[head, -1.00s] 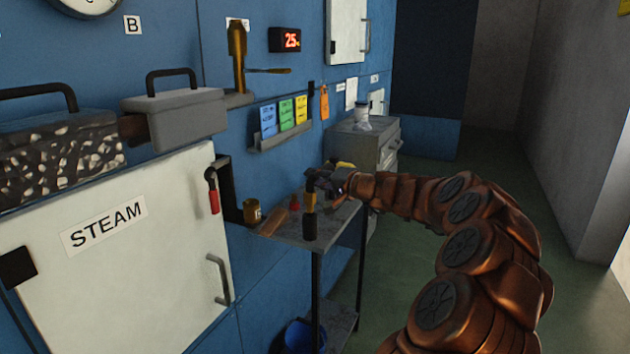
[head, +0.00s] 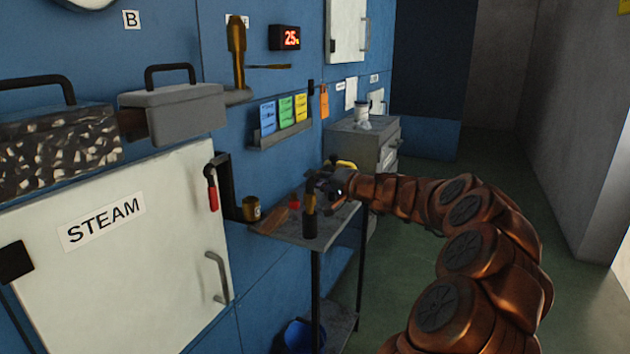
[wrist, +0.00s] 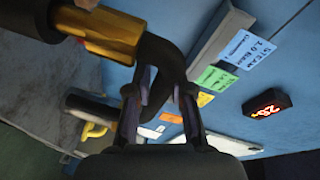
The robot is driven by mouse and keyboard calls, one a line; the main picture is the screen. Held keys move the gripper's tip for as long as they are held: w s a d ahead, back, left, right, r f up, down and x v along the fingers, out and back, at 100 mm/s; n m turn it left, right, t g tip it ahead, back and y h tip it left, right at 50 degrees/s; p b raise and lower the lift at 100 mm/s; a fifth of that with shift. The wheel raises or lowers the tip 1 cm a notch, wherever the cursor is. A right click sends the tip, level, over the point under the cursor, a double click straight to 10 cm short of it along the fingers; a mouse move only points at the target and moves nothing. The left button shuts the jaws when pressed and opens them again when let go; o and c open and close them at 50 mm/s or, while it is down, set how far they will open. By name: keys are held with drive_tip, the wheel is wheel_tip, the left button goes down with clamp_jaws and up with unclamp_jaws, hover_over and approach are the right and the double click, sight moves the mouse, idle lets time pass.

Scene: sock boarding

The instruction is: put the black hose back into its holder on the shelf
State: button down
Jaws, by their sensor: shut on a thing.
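The black hose (wrist: 158,62) with a brass collar (wrist: 105,32) is between the fingers of my gripper (wrist: 162,80) in the wrist view, and the fingers are shut on it. In the head view my gripper (head: 324,188) holds the hose piece over the small shelf (head: 285,233); its brass part (head: 310,203) and black lower end (head: 310,226) hang upright. I cannot tell whether the lower end touches the shelf. A brass cup with a label (head: 251,208) stands at the shelf's left, beside a black bracket; I cannot tell if it is the holder.
A small red object (head: 294,202) and a brown wedge (head: 270,220) lie on the shelf. A white STEAM door (head: 130,270) with a red-handled lever (head: 213,192) is at left. A grey cabinet (head: 360,140) stands behind my gripper. The green floor at right is clear.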

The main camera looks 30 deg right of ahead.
drive_tip(key=shift+f+b, duration=1.4)
drive_tip(key=shift+f, duration=0.05)
drive_tip(key=c, duration=0.9)
unclamp_jaws()
drive_tip(key=shift+c, duration=0.2)
drive_tip(key=v, duration=1.2)
drive_tip(key=shift+a, duration=0.15)
